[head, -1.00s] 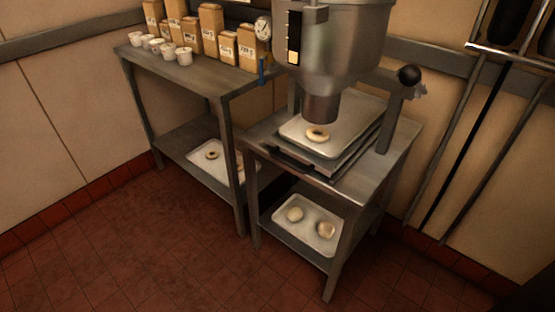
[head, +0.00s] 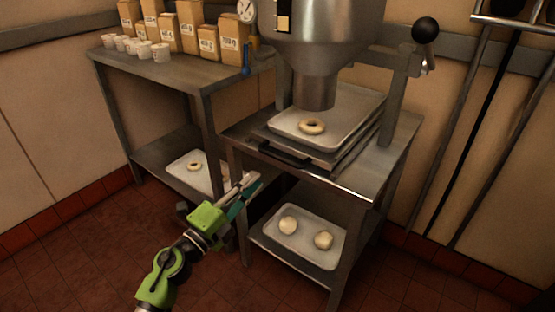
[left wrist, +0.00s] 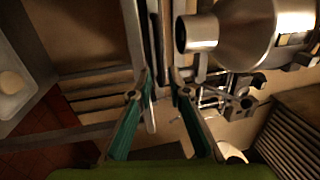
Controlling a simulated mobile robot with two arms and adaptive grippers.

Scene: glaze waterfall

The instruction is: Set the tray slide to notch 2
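The tray slide (head: 348,157) is a flat metal plate on the table under the hopper, with a black handle (head: 285,155) along its front edge. A pale tray (head: 345,125) on it carries one ring of dough (head: 312,127) below the spout. I cannot make out any notch marks. My left gripper (head: 250,186) is in front of and lower left of the handle, apart from it. In the left wrist view its two teal-padded fingers (left wrist: 160,75) stand apart with nothing clearly held between them. My right gripper is in neither view.
The steel hopper (head: 320,45) hangs above the tray, with a black-knobbed lever (head: 425,30) at its right. A lower shelf holds a tray (head: 305,250) with two dough balls. The left table (head: 180,75) carries paper bags and white cups. The floor in front is open.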

